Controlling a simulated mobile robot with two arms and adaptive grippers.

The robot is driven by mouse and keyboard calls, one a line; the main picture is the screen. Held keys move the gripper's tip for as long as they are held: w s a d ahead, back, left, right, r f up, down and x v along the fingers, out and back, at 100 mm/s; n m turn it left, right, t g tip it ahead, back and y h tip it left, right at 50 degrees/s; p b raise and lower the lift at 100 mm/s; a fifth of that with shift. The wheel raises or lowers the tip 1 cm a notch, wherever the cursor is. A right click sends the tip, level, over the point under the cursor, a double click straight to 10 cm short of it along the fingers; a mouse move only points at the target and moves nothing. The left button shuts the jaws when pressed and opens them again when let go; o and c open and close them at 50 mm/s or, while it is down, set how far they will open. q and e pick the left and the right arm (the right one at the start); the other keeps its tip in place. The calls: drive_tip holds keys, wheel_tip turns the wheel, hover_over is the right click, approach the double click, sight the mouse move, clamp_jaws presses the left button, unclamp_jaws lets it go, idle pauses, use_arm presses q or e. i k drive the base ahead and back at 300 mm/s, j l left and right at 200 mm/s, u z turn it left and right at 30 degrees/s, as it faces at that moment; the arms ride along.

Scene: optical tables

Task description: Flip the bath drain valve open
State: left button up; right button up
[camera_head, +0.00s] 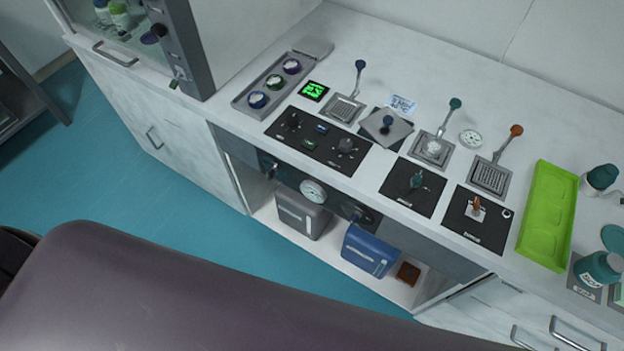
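No label readable here marks the bath drain valve, so I cannot tell which fitting it is. The bench front has a dark handle (268,166) at the left and another dark handle (357,213) at the right, above a blue container. Neither gripper is in view, and nothing touches these fittings.
A round gauge (313,191) sits between the two front handles. A grey container (303,211) and the blue container (369,250) stand on the low shelf. A green tray (549,215) and bottles (598,268) occupy the right. A glass-fronted cabinet (180,45) rises at left.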

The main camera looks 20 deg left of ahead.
sight(270, 174)
drive_tip(key=u, duration=0.9)
